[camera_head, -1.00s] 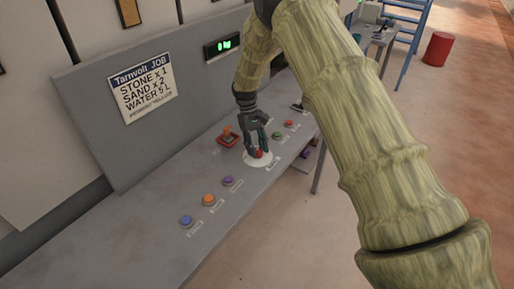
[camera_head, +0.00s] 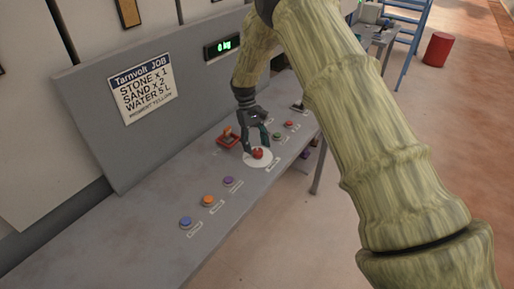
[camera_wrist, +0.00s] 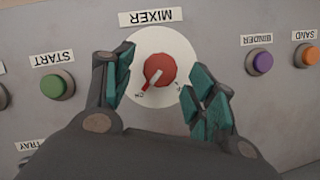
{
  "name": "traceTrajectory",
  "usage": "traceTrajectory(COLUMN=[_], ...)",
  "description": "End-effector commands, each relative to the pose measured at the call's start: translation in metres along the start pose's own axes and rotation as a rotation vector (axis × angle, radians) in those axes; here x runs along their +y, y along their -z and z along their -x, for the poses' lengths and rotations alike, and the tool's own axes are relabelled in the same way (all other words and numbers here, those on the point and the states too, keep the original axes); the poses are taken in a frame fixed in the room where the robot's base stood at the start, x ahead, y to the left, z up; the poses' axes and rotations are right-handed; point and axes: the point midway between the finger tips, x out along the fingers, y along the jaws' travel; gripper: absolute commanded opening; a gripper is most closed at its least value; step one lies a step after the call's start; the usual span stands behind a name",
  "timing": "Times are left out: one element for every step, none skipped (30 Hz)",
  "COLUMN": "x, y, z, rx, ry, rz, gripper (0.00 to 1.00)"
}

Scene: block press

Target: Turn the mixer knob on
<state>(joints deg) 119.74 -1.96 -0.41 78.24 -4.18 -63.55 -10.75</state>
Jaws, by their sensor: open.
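The mixer knob (camera_head: 258,153) is a red round knob on a white dial on the grey panel. The MIXER label (camera_wrist: 151,17) is above the dial, also upside down. My gripper (camera_head: 257,144) is open just above the knob. In the wrist view, its teal-padded fingers (camera_wrist: 170,85) stand on either side of the dial, apart from the knob.
A green START button (camera_wrist: 57,85) is left of the dial in the wrist view; purple BINDER (camera_wrist: 259,62) and orange SAND (camera_wrist: 307,55) buttons are at right. A red-based lever (camera_head: 228,138) stands beside the dial. A job sign (camera_head: 143,87) and green "0 kg" display (camera_head: 222,47) are behind.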

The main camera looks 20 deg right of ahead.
Motion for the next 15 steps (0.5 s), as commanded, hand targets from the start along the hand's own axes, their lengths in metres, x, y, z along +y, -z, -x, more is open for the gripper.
traceTrajectory(x=[0.000,0.000,0.000,0.000,0.000,0.000,0.000,0.000,0.000,0.000,0.001,0.001,0.001,0.001,0.001], y=[0.001,0.001,0.001,0.001,0.001,0.001,0.001,0.001,0.001,0.001,0.001,0.001,0.001,0.001,0.001], z=[0.010,0.015,0.023,0.029,0.034,0.042,0.047,0.053,0.059,0.065,0.070,0.076,0.080,0.083,0.088], rx=[0.004,0.005,0.004,0.005,0.005,0.004,0.005,0.004,0.003,0.004,0.005,0.004,0.004,0.004,0.003], ry=[-0.001,-0.001,-0.001,-0.001,-0.001,-0.001,-0.001,-0.001,-0.001,-0.001,-0.001,-0.001,-0.001,-0.001,-0.001], rz=[0.000,0.000,0.000,0.000,0.000,0.000,0.000,0.000,0.000,0.000,0.000,0.000,0.000,0.000,0.000], gripper=[0.57,0.57,0.57,0.57,0.57,0.57,0.57,0.57,0.57,0.57,0.57,0.57,0.57,0.57,0.57])
